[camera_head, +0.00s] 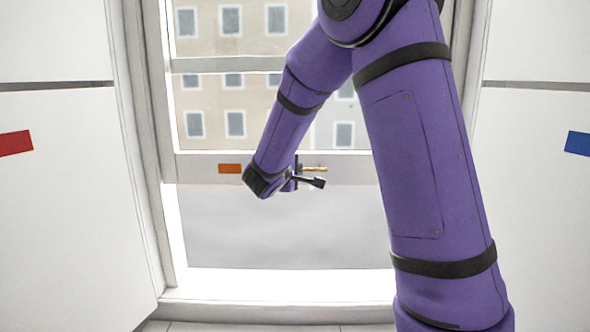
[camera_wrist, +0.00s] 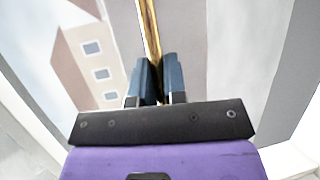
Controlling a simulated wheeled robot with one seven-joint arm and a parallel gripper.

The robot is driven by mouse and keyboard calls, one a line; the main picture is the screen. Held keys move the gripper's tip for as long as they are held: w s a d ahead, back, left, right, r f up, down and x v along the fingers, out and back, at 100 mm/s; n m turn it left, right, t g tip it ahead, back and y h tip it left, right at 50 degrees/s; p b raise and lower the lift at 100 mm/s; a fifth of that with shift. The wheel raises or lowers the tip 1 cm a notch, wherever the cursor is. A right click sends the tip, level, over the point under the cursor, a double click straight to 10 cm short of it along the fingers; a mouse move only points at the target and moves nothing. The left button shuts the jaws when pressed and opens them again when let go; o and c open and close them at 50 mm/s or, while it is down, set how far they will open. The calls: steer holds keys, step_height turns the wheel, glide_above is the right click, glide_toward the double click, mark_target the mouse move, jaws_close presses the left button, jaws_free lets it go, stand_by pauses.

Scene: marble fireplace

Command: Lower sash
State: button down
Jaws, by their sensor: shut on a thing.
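The window sash (camera_head: 345,168) is a pale frame with glass, and its bottom rail hangs well above the sill (camera_head: 270,285). An open gap with grey background shows between the rail and the sill. A brass bar handle (camera_head: 317,168) sits on the bottom rail, partly hidden by my gripper. My gripper (camera_head: 300,180) is at the rail. In the wrist view, the dark blue fingers (camera_wrist: 158,78) are closed on the brass handle (camera_wrist: 149,30), which runs up from between them.
An orange label (camera_head: 230,168) is on the rail, left of my gripper. White window jambs (camera_head: 160,150) frame the opening. White wall panels stand on both sides, with a red mark (camera_head: 15,143) left and a blue mark (camera_head: 578,143) right. Buildings show through the glass.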

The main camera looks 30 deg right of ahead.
step_height(320, 180, down, 38)
steer(key=shift+r, duration=0.15)
steer(key=shift+a, duration=0.1)
steer(key=shift+s+f, duration=0.1)
steer(key=shift+f, duration=0.15)
steer(key=c, duration=1.2)
jaws_free()
steer(key=shift+r, duration=0.1)
steer(key=shift+a, duration=0.1)
steer(key=v, duration=1)
steer(key=shift+s+a+r, duration=0.1)
steer(key=shift+a, duration=0.1)
